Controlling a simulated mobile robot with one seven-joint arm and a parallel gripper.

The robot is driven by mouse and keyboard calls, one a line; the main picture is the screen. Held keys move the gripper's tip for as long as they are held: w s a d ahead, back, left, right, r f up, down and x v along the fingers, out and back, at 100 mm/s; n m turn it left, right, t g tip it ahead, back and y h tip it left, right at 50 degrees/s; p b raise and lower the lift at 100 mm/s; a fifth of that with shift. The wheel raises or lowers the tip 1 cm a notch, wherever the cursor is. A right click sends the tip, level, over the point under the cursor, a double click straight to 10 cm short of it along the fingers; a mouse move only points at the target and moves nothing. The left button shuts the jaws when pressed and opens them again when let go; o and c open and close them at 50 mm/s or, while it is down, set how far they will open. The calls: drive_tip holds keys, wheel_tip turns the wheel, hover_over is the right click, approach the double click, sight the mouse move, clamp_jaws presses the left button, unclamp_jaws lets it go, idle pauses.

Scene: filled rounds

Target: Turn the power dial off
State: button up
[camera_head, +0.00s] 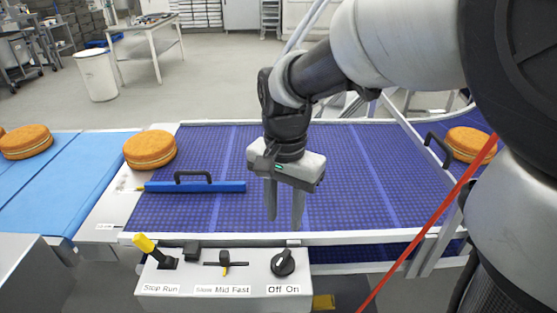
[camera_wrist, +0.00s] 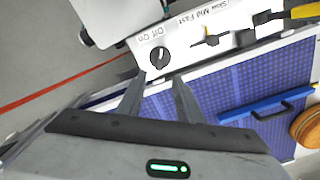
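The power dial (camera_head: 283,262) is a round black knob with a pale mark, on the right of the white control box, above the "Off On" label. In the head view the mark seems to lean up and right, but it is small. The dial also shows in the wrist view (camera_wrist: 160,57), just beyond the fingertips. My gripper (camera_head: 284,222) points down over the belt's front edge, above and apart from the dial. Its two fingers are spread with nothing between them; they also show in the wrist view (camera_wrist: 158,80).
A yellow-handled Stop Run lever (camera_head: 145,244) and a Slow Mid Fast slider (camera_head: 225,262) share the box. A blue bar with a black handle (camera_head: 195,186) lies across the purple belt (camera_head: 370,180). Round filled cakes sit at left (camera_head: 150,149) and right (camera_head: 468,143).

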drive_tip(key=shift+r, duration=2.25)
drive_tip(key=s+d+r+n+t+p, duration=0.5)
drive_tip(key=s+d+r+p, duration=0.4)
drive_tip(key=r, duration=0.4)
drive_tip(key=shift+s+d+r+n+t+p, duration=0.35)
drive_tip(key=shift+s+d+n, duration=0.2)
drive_tip(key=shift+d+n, duration=0.2)
